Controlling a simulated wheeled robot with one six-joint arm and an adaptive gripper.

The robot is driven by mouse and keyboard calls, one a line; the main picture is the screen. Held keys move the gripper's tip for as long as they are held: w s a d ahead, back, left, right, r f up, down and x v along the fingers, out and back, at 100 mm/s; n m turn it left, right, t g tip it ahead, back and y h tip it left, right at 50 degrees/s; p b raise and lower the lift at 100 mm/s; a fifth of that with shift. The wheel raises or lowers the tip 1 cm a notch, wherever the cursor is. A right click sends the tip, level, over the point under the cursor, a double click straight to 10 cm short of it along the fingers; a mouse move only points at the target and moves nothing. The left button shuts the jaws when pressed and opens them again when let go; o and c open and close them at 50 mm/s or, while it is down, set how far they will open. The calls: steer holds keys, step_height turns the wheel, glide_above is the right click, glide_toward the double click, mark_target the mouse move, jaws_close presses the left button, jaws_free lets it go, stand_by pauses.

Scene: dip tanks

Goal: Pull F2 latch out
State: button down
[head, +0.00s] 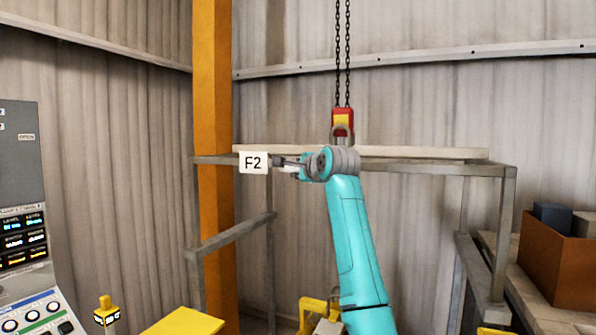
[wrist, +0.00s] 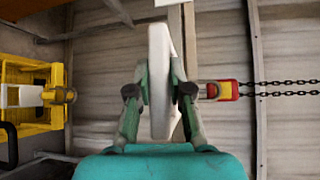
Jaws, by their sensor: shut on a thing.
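In the wrist view a white piece (wrist: 159,45) stands between the two fingers of my gripper (wrist: 160,85). The fingers are shut on it, one on each side. The far side of the plate, and where it joins anything, are hidden.
A red and yellow hook block (head: 343,124) hangs on chains just above my wrist. A pale beam (head: 430,153) lies along the grey frame (head: 505,210) behind my arm. An orange post (head: 212,100) stands left, a control panel (head: 25,240) further left, a brown box (head: 555,262) right.

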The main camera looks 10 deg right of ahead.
steer(key=shift+d, duration=0.1)
steer(key=c, duration=1)
jaws_free()
steer(key=shift+c, duration=0.2)
steer(key=shift+s, duration=0.1)
steer(key=v, duration=1.1)
steer(key=shift+s, duration=0.4)
